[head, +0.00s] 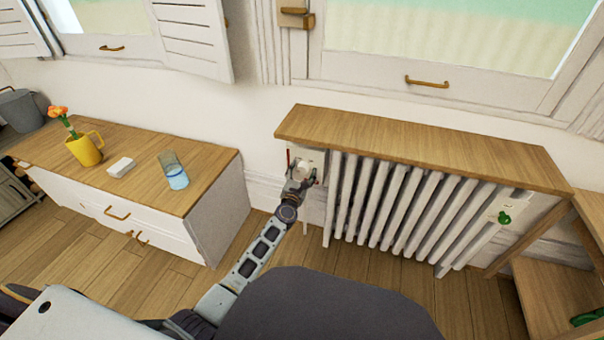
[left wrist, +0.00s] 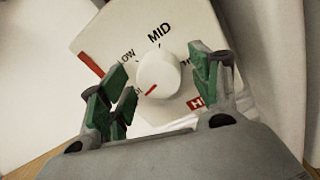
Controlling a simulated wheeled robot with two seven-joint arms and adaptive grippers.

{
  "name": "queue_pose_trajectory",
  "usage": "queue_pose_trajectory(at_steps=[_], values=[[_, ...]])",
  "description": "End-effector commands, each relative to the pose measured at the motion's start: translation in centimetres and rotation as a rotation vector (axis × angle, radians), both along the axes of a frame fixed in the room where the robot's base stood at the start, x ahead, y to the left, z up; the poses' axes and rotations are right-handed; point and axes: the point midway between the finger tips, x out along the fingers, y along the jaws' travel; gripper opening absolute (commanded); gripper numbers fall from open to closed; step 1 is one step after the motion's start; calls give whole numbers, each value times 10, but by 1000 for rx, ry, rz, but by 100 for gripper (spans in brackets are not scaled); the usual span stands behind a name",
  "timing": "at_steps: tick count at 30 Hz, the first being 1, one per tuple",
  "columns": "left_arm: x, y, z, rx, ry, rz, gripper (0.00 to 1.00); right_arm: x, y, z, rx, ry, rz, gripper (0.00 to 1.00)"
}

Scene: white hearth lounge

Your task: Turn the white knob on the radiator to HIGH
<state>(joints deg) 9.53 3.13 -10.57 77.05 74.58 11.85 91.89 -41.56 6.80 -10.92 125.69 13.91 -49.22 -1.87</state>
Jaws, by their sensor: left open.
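The white knob (left wrist: 158,75) sits on a pale panel (left wrist: 105,32) with LOW and MID marked around it and a red label starting with H at the lower right. A red mark on the knob points to the lower left, towards a partly hidden label. My left gripper (left wrist: 158,85) is open, its green-padded fingers on either side of the knob; I cannot tell whether they touch it. In the head view the knob (head: 303,170) is at the radiator's (head: 400,205) left end, with my left gripper (head: 298,186) just in front. My right gripper is out of view.
A wooden shelf (head: 420,147) overhangs the radiator. A green knob (head: 503,218) is at its right end. A wooden unit (head: 545,290) stands at right.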

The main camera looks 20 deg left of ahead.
Motion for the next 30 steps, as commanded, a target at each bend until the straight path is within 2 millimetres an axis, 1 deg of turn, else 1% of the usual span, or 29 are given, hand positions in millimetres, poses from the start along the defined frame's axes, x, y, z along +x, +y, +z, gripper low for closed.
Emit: queue_pose_trajectory(at_steps=[6, 15, 17, 24, 30], values=[[0, 0, 0, 0, 0, 0, 63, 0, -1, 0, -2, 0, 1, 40], [0, 0, 0, 0, 0, 0, 24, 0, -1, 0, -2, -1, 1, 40], [0, 0, 0, 0, 0, -1, 17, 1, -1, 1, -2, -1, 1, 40], [0, 0, 0, 14, 0, 0, 17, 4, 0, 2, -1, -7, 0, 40], [0, 0, -1, 69, -1, -1, 17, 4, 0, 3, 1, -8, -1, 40]])
